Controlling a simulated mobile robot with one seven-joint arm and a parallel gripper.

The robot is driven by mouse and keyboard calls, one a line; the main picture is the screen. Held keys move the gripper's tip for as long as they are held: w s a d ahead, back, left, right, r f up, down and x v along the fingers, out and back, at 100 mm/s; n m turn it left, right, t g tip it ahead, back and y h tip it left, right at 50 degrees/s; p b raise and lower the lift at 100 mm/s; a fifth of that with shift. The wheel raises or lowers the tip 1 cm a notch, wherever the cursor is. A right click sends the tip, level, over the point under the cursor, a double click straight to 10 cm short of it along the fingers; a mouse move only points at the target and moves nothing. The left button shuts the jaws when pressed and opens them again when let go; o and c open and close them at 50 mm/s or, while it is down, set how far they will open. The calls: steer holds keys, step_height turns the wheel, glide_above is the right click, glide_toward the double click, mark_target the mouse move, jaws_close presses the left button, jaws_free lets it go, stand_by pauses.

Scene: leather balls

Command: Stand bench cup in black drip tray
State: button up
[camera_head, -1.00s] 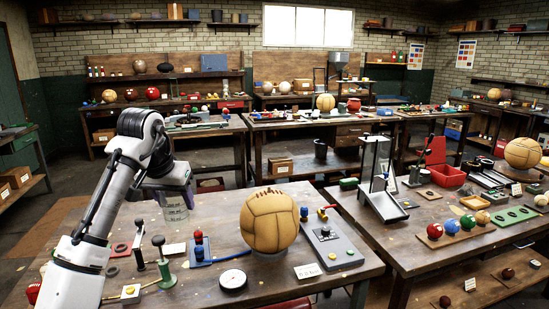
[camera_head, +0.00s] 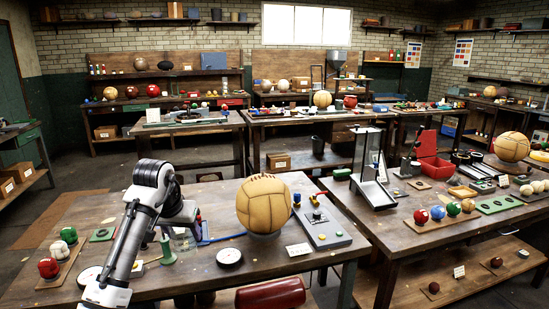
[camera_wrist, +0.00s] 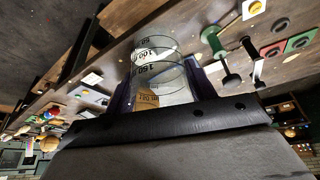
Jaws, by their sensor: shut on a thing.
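The bench cup is a clear, graduated cup (camera_wrist: 160,75) with dark markings, seen between the dark fingers of my gripper (camera_wrist: 162,90) in the wrist view. My gripper (camera_head: 181,228) is shut on it. In the head view the cup (camera_head: 183,243) is faint, over the near table beside a green post, and partly hidden by my wrist. I cannot make out for certain which thing is the black drip tray. A dark-rimmed shallow tray (camera_head: 379,197) under an upright frame stands on the right table, and a black tray (camera_head: 474,166) lies farther back there.
A large tan leather ball (camera_head: 264,206) stands right of my gripper, with a grey control box (camera_head: 325,229) beyond it. Red and white balls (camera_head: 68,235) sit at the table's left. A floor gap separates the tables.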

steer(key=s+d+f+b, duration=0.1)
steer(key=d+f, duration=0.2)
steer(key=f, duration=0.7)
steer(key=d+f+b, duration=0.2)
steer(key=d+f, duration=0.1)
steer(key=f, duration=0.8)
steer(key=s+d+f+b, duration=0.1)
steer(key=d+f, duration=0.2)
steer(key=f, duration=0.7)
steer(key=s+d+f+b, duration=0.1)
steer(key=s+d+f, duration=0.3)
steer(key=f, duration=0.4)
steer(key=s+d+f+b, duration=0.1)
steer(key=s+d+f, duration=0.4)
steer(key=f, duration=0.3)
steer(key=s+d+f+b, duration=0.2)
steer(key=s+d+f, duration=0.3)
steer(key=f, duration=0.3)
steer(key=shift+d+n+y, duration=0.15)
steer(key=shift+n+y, duration=0.15)
steer(key=shift+n, duration=0.1)
steer(key=shift+f, duration=0.1)
